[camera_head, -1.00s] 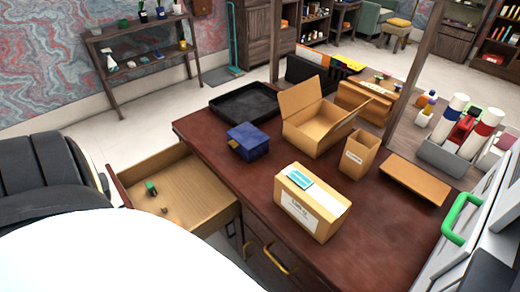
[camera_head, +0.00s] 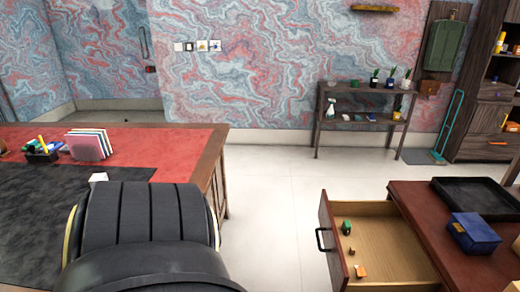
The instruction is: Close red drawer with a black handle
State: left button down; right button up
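The drawer (camera_head: 385,240) stands pulled out of the dark red-brown desk at the lower right. Its front panel (camera_head: 332,250) is reddish brown and carries a black handle (camera_head: 320,238) on its left face. Inside the light wooden drawer lie a green item (camera_head: 346,227), an orange item (camera_head: 361,271) and a small brown item (camera_head: 352,251). Neither of my grippers shows in the view.
A black office chair (camera_head: 140,230) stands at the lower left, before a desk with a red top (camera_head: 190,148). Bare floor (camera_head: 275,200) lies between chair and drawer. A blue box (camera_head: 474,233) and a black tray (camera_head: 475,196) sit on the right desk. A shelf (camera_head: 360,118) stands along the wall.

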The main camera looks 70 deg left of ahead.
aim_at(380, 240)
jog(key=u, duration=1.2)
jog(key=i, duration=0.65)
jog(key=u, duration=1.35)
jog(key=k, duration=0.95)
jog(key=z, duration=0.7)
